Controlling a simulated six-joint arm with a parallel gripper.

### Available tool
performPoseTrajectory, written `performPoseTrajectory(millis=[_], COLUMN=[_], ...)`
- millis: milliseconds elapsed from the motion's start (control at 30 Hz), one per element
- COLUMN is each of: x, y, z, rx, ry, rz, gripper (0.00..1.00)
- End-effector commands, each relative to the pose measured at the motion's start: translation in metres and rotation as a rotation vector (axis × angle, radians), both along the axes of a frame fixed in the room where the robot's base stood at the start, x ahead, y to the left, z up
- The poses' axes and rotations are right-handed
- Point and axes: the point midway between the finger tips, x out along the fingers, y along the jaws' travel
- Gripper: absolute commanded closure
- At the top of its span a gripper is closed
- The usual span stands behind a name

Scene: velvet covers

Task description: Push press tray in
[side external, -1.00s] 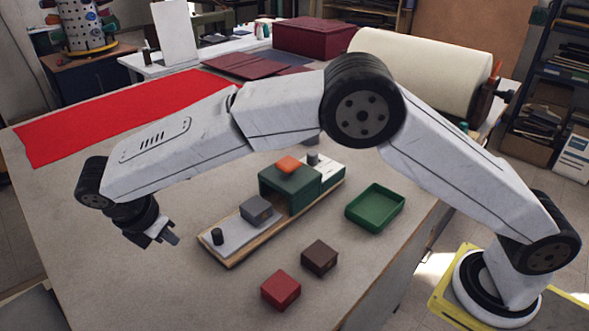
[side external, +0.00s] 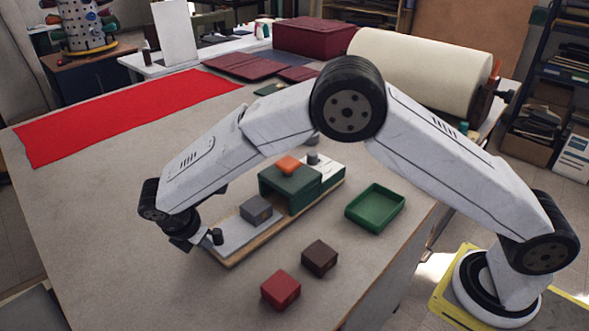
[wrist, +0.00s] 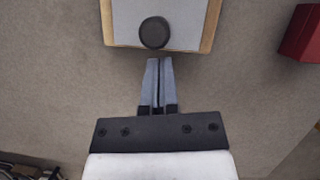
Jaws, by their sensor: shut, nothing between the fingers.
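The press tray (side external: 232,235) is a light grey plate lying on a wooden base, pulled out at the front of the green press (side external: 290,186). A black knob (side external: 217,237) stands at its front end, and a grey block (side external: 256,210) sits on it nearer the press. In the wrist view the tray (wrist: 190,22) and its round dark knob (wrist: 155,33) are at the top. My gripper (wrist: 158,62) is shut and empty, its fingertips just short of the knob. In the side view my gripper (side external: 190,246) is at the tray's front end, its fingertips partly hidden.
A red block (side external: 281,290) and a brown block (side external: 320,258) lie right of the tray. An empty green bin (side external: 375,207) stands right of the press. An orange block (side external: 288,165) rests on the press. Red cloth (side external: 120,115) lies at the back left.

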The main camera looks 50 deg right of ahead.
Motion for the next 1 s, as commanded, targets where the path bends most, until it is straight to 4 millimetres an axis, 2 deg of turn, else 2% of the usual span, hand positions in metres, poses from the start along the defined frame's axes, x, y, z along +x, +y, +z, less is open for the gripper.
performPoseTrajectory(millis=[567, 767, 1000], x=[0.001, 0.001, 0.0], y=[-0.009, -0.037, -0.087], z=[0.0, 0.001, 0.001], rx=[-0.001, -0.001, -0.001], ry=[0.001, 0.002, 0.001], rz=[0.0, -0.003, -0.005], gripper=[1.0, 1.0, 1.0])
